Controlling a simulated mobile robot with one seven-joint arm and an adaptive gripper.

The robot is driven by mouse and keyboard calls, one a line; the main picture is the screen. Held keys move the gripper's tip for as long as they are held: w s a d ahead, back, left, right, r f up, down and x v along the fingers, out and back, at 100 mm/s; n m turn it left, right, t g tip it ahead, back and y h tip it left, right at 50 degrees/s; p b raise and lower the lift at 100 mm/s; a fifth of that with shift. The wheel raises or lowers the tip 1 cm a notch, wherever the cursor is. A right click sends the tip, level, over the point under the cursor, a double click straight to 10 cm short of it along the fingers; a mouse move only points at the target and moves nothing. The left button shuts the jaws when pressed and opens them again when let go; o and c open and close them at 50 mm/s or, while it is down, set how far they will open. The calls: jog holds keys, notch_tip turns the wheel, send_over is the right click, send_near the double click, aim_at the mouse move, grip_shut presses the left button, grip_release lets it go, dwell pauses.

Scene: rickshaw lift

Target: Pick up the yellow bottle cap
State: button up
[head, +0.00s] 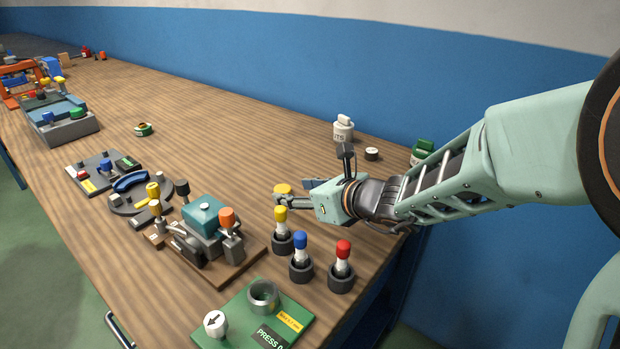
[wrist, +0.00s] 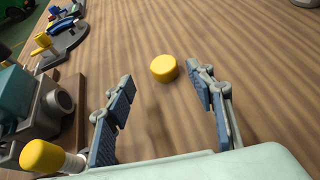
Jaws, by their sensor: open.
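The yellow bottle cap (wrist: 163,68) is a small round disc on the wooden table in the wrist view. It also shows in the head view (head: 283,188), at the tips of my gripper. My gripper (head: 291,194) is low over the table and open. In the wrist view its two blue-padded fingers (wrist: 161,75) stand on either side of the cap, with the cap just beyond the tips. There is a visible gap on both sides, and nothing is held.
A device with a teal block (head: 203,216) is at the left. Bare wood lies beyond the cap.

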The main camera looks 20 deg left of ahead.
aim_at(284, 190)
jog(key=b+x, duration=0.1)
jog(key=x, duration=0.4)
jog(key=shift+w+f, duration=0.15)
jog(key=shift+w, duration=0.1)
jog(key=c, duration=0.9)
